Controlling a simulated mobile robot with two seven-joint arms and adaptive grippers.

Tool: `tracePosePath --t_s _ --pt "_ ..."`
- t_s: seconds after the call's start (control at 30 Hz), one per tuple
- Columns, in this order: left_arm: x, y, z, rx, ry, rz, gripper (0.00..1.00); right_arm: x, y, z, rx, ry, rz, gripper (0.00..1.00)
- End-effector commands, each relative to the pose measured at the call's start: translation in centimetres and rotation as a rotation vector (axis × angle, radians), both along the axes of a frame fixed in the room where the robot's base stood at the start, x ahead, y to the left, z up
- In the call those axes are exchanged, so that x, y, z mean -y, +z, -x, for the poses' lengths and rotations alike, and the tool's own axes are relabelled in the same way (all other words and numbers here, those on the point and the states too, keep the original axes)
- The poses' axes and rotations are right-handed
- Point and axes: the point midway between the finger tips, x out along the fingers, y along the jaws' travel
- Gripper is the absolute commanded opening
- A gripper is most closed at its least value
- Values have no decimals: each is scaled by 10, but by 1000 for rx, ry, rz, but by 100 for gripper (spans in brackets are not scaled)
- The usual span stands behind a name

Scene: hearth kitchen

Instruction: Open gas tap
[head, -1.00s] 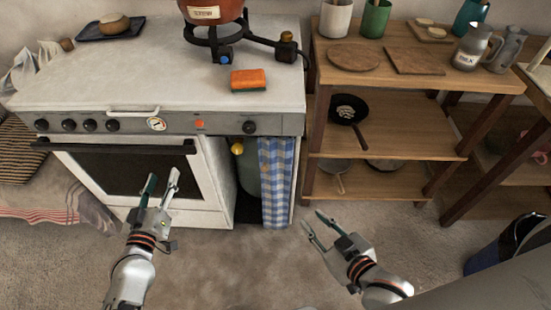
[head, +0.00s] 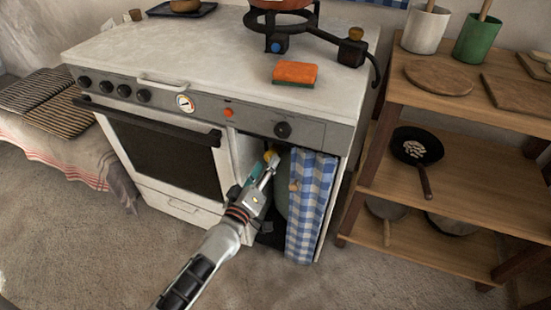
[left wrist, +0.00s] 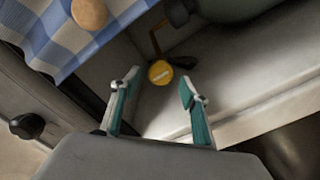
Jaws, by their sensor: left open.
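The gas tap is a round yellow knob (head: 270,156) in the open compartment at the right of the stove, by the greenish gas bottle (head: 282,195). In the left wrist view the yellow knob (left wrist: 160,72) lies just beyond and between the fingertips, with a gap to both fingers. My left gripper (head: 263,168) reaches to the compartment opening; it is open and empty, and its two fingers (left wrist: 159,84) stand apart around the line to the knob. The bottle (left wrist: 230,8) shows only in part. My right gripper is out of view.
A blue checked curtain (head: 312,210) with a round wooden knob (head: 294,186) hangs right of the opening. The stove's side panel (head: 246,155) bounds it on the left. A wooden shelf (head: 455,185) with pans stands to the right. An orange sponge (head: 295,73) lies on top.

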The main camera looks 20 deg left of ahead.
Motion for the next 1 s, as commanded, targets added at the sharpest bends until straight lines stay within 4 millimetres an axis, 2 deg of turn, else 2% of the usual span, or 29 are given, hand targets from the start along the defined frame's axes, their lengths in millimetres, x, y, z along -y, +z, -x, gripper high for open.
tracePosePath --t_s 0.1,0.3,0.67,0.7,0.83,1.0 --pt "1 -5 -18 -5 -1 1 45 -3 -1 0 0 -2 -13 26" --pt "2 -4 -37 -5 -1 0 45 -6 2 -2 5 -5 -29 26" --pt "2 -2 -43 -3 -1 0 45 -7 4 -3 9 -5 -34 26" --pt "2 -2 -43 -3 -1 0 40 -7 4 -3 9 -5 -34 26" --pt "2 -2 -43 -3 -1 -1 6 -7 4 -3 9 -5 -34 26" --pt "2 -2 -43 -4 -1 0 6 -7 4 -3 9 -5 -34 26"
